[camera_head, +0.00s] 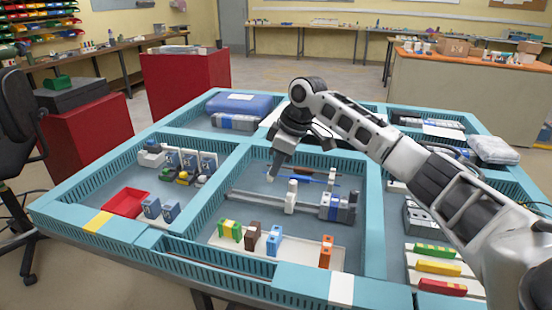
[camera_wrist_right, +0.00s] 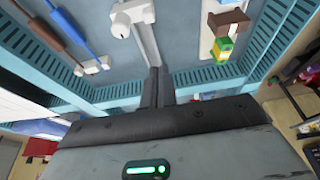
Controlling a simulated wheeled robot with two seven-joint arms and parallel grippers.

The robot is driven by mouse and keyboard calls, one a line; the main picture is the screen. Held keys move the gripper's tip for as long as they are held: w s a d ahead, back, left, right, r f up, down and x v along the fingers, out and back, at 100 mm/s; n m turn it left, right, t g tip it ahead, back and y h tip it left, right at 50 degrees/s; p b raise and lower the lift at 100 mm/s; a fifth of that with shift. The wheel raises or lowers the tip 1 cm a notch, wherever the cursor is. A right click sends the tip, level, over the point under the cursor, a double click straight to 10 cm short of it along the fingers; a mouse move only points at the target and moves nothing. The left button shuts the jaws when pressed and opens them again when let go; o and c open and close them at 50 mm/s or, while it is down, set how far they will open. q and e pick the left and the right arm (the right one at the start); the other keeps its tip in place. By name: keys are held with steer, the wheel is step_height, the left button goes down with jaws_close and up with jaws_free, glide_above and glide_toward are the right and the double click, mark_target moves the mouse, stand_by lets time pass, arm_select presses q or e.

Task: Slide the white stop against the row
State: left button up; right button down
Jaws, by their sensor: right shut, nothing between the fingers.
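The white stop (camera_head: 290,197) stands upright on a long grey rail (camera_head: 250,197) in the middle compartment; it also shows at the top of the right wrist view (camera_wrist_right: 132,17). The row of grey and blue modules (camera_head: 338,207) sits at the right end of the rail, with bare rail between it and the stop. My right gripper (camera_head: 274,170) is shut and empty, pointing down to the left of the stop. In the right wrist view its fingers (camera_wrist_right: 158,75) lie over the rail, apart from the stop. My left gripper is not in view.
A white tray with green, brown, blue (camera_head: 273,241) and orange blocks lies in front of the rail. Blue and brown rods (camera_wrist_right: 75,30) on white holders lie behind it. Teal walls (camera_head: 225,178) divide the compartments. A red bin (camera_head: 125,202) is at left.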

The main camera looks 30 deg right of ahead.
mark_target(291, 196)
steer(key=x, duration=0.6)
steer(key=shift+s+d+f+p, duration=0.25)
steer(key=shift+s+d+p, duration=0.15)
steer(key=shift+s+d, duration=0.8)
steer(key=shift+s, duration=0.2)
